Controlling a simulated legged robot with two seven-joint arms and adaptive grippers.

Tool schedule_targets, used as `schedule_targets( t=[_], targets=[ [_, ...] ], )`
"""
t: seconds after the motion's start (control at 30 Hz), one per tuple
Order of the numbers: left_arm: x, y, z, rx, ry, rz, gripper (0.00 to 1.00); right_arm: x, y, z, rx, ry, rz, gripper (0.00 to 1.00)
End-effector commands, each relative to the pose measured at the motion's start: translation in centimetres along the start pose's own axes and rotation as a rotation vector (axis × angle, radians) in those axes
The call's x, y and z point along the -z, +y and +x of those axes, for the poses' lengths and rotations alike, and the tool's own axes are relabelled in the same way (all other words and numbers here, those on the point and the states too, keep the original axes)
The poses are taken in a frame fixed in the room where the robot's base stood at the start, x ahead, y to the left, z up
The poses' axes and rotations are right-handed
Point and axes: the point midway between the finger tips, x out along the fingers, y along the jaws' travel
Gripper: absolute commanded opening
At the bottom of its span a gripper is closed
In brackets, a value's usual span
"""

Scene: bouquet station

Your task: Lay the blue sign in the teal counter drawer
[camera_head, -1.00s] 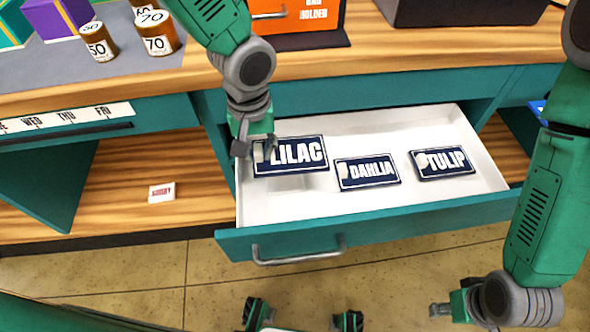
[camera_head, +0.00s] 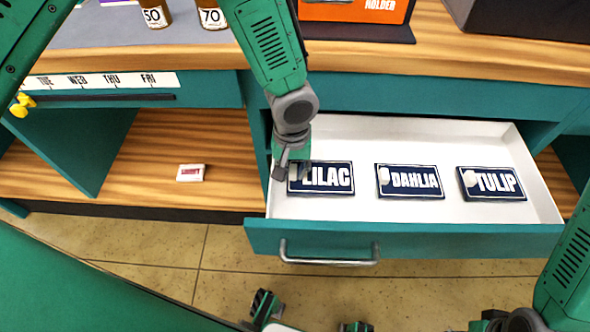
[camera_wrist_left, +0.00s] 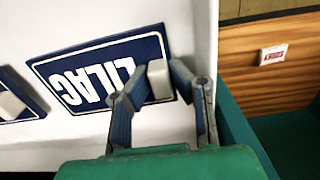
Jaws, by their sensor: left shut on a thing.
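The dark blue LILAC sign (camera_head: 335,180) is at the left end of the open teal counter drawer (camera_head: 425,243). It looks flat, on or very near the white drawer floor. My left gripper (camera_head: 292,170) is at its left end. In the left wrist view, the fingers (camera_wrist_left: 158,75) are shut on the pale knob of the LILAC sign (camera_wrist_left: 95,72). The blue DAHLIA sign (camera_head: 410,183) and TULIP sign (camera_head: 492,184) lie to its right in the drawer. My right gripper (camera_head: 490,322) is cut off at the bottom edge, its fingers unclear.
A small white card (camera_head: 190,173) lies on the wooden shelf left of the drawer. The wooden counter (camera_head: 420,62) above holds brown jars (camera_head: 211,14) and an orange holder (camera_head: 362,8). A strip of weekdays (camera_head: 100,80) marks the left counter front.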

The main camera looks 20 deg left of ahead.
Motion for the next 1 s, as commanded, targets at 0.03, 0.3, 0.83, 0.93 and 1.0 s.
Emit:
schedule_targets(
  t=[0.03, 0.3, 0.83, 0.93, 1.0],
  targets=[
    [0.0, 0.0, -0.1, 0.002, 0.0, -0.001, 0.0, 0.0, 0.0, -0.1, 0.0, 0.0, -0.001, 0.4],
    [-0.2, 0.5, 0.0, 0.011, 0.001, 0.001, 0.37, 0.0, 0.0, 0.0, 0.0, 0.001, -0.001, 0.4],
    [0.0, 0.2, -1.9, 0.003, 0.002, -0.001, 0.37, 0.0, 0.0, -0.6, 0.0, 0.0, -0.001, 0.4],
    [-0.1, 0.3, -4.1, 0.004, 0.004, 0.0, 0.37, 0.1, 0.0, -1.1, 0.0, 0.0, -0.001, 0.4],
    [0.0, 0.4, -5.7, 0.005, 0.005, -0.001, 0.37, 0.1, 0.0, -1.5, 0.0, 0.0, -0.001, 0.4]
  ],
)
